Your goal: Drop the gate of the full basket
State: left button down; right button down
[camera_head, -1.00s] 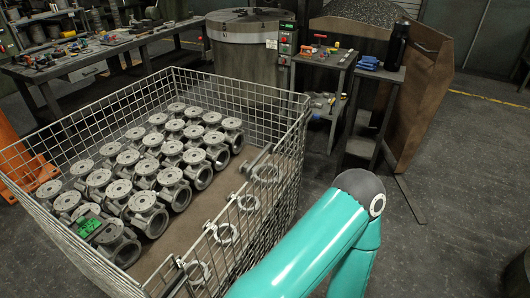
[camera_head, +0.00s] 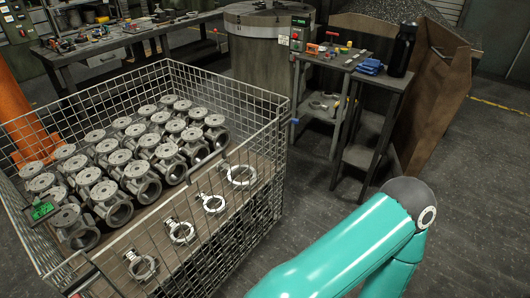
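The full basket is a wire mesh crate (camera_head: 245,88) at the left, holding rows of grey flanged valve castings (camera_head: 120,158). Several ring-shaped clamps (camera_head: 181,232) show in a line along the basket's near right part. A green tag (camera_head: 43,211) is at the left end of the castings. Neither gripper is in view; a teal arm link of mine fills the lower right.
A workbench (camera_head: 120,45) with tools stands behind the basket. A round drum (camera_head: 262,50) and a small tool stand (camera_head: 335,62) are behind its right corner. A stand with a dark bottle (camera_head: 401,48) and a brown bin (camera_head: 437,85) are further right. Floor at the right is clear.

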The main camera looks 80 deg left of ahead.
aim_at(189, 183)
jog(key=z, duration=0.2)
jog(key=i, duration=0.8)
jog(key=u, duration=1.45)
jog(key=i, duration=0.15)
jog(key=u, duration=2.2)
jog(key=k, duration=0.6)
jog(key=u, duration=0.25)
jog(key=i, duration=1.6)
jog(key=z, duration=0.35)
